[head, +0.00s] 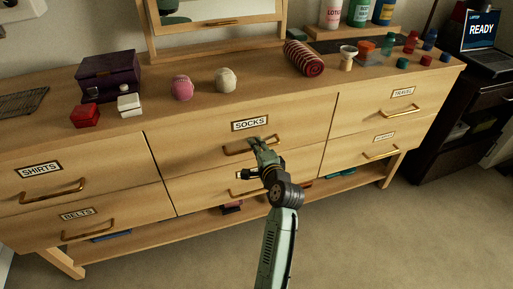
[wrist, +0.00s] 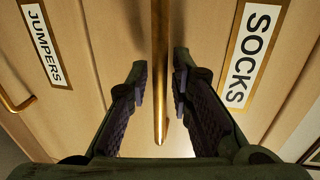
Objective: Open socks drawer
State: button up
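The socks drawer (head: 290,135) is in the upper middle of the wooden dresser and looks shut, its front flush with its neighbours. Its SOCKS label (head: 250,124) also shows in the wrist view (wrist: 249,55). A brass bar handle (head: 236,152) sits below the label. My gripper (head: 257,143) is at this handle. In the wrist view, the handle (wrist: 159,65) runs between the two open fingers of my gripper (wrist: 158,90), with a visible gap on each side. My gripper partly hides the handle in the head view.
The jumpers drawer, with its label (wrist: 47,42), lies directly below. Shirts (head: 50,185), belts (head: 85,222) and travel (head: 385,105) drawers flank it. A purple box (head: 109,72), balls and bottles stand on top. Carpet (head: 350,240) in front is clear.

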grip_shut()
jog(key=shift+s, duration=0.1)
dwell(0.6)
